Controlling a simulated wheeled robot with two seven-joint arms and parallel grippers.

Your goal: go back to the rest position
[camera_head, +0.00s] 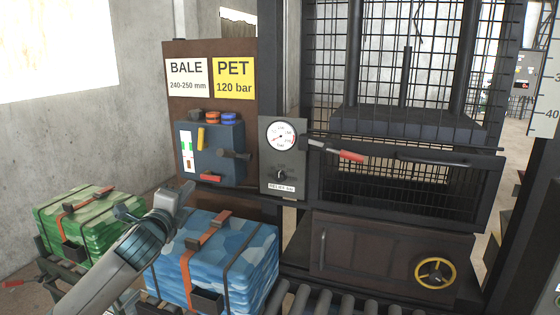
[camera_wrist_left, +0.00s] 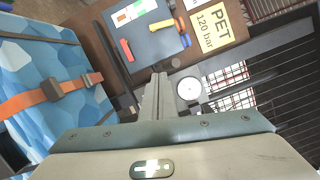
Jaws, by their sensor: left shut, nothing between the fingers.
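My left gripper (camera_head: 184,186) is in front of the dark panel, above the near left part of the blue bale (camera_head: 252,255) in the head view. In the left wrist view its two thin fingers (camera_wrist_left: 158,84) are together with nothing between them. The fingers point towards the press and its round gauge. The arm comes in from the lower left and hides part of the bales. My right gripper is in neither view.
A green bale (camera_head: 85,222) sits at the left. The blue control box (camera_head: 224,150), gauge (camera_head: 281,136), red-handled lever (camera_head: 350,156) and press door (camera_head: 405,185) are behind. A yellow handwheel (camera_head: 435,273) and rollers (camera_head: 325,300) lie lower right.

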